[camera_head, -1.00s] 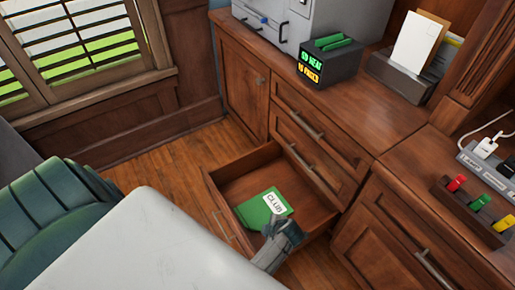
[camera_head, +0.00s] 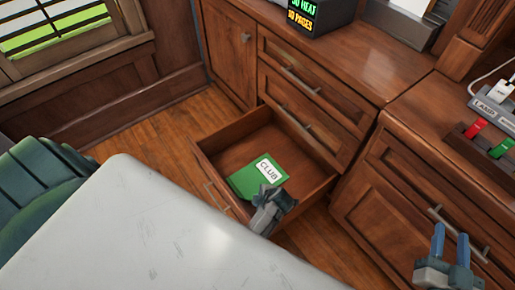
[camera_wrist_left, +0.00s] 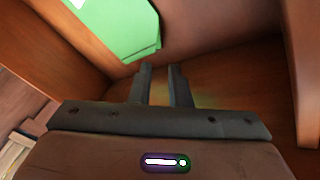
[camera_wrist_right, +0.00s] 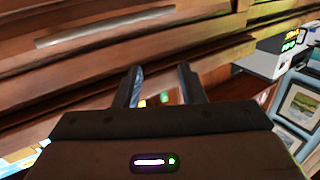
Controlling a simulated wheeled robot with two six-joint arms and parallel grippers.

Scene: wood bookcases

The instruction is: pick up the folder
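The green folder (camera_head: 257,179) with a white "CLUB" label lies in the pulled-out wooden drawer (camera_head: 228,153). It also shows at the top of the left wrist view (camera_wrist_left: 118,25). My left gripper (camera_head: 268,192) is over the drawer at the folder's near right edge, covering a little of it in the head view. In the left wrist view its fingers (camera_wrist_left: 162,70) are a narrow gap apart with nothing between them, and the folder is beyond and left of the tips. My right gripper (camera_head: 451,230) is open and empty, in front of the right cabinet.
A pale table (camera_head: 150,235) fills the lower left, close to the drawer. A green chair (camera_head: 40,185) is at far left. The cabinet top (camera_head: 330,50) holds a dark box (camera_head: 305,18) and a power strip (camera_head: 495,107). Wooden floor (camera_head: 150,125) is clear left of the drawer.

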